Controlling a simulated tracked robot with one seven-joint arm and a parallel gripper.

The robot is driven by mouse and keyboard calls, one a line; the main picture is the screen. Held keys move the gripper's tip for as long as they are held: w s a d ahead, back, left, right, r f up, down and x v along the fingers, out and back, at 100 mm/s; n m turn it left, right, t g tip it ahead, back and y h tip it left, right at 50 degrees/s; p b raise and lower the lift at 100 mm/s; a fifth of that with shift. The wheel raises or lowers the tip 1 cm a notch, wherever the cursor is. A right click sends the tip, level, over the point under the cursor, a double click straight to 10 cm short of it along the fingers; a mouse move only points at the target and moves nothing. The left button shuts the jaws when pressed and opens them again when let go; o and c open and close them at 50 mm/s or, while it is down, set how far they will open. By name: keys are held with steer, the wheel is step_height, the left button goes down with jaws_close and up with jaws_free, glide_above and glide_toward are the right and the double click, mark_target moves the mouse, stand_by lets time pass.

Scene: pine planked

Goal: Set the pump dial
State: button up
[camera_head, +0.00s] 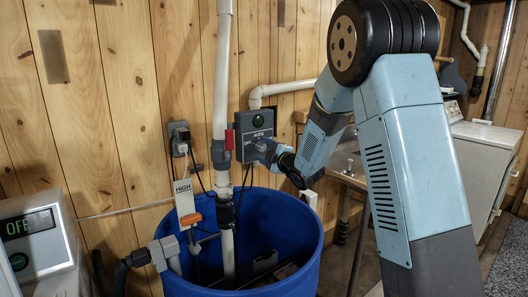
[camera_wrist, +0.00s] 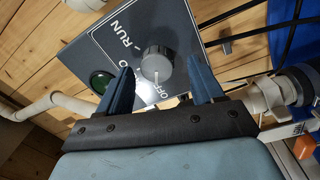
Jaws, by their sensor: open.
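The grey pump control box (camera_head: 240,128) is on the wall above the blue barrel, with AUTO and OFF lettering. In the wrist view its face (camera_wrist: 100,45) fills the upper middle, and RUN is readable. The round grey dial (camera_wrist: 156,60) carries a pale mark that appears to point toward OFF. My gripper (camera_wrist: 159,66) is open, its two blue fingers on either side of the dial in the picture; I cannot tell whether they touch it. In the head view my gripper (camera_head: 266,150) is at the box front and hides the dial.
A blue barrel (camera_head: 300,240) stands below, with a white pipe (camera_head: 222,75) rising beside the box. A HIGH sign with an orange float switch (camera_head: 190,218) is left of the pipe. A display reading OFF (camera_head: 30,223) is at far left. A sink counter stands right.

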steer(key=v, duration=1.2)
steer(key=shift+s+d, duration=0.2)
steer(key=shift+s, duration=0.15)
steer(key=shift+f, duration=0.1)
steer(key=s+d+r+m+g+h, duration=0.3)
steer(key=s+d+r+m+h, duration=0.3)
steer(key=s+d+m+h, duration=0.45)
steer(key=s+d+m+g, duration=0.2)
steer(key=s+m+g, duration=0.4)
steer(key=s, duration=1.8)
steer(key=m, duration=0.4)
steer(key=shift+f+g, duration=0.35)
steer(key=shift+g, duration=0.05)
steer(key=shift+o, duration=0.2)
steer(key=shift+m+y, duration=0.25)
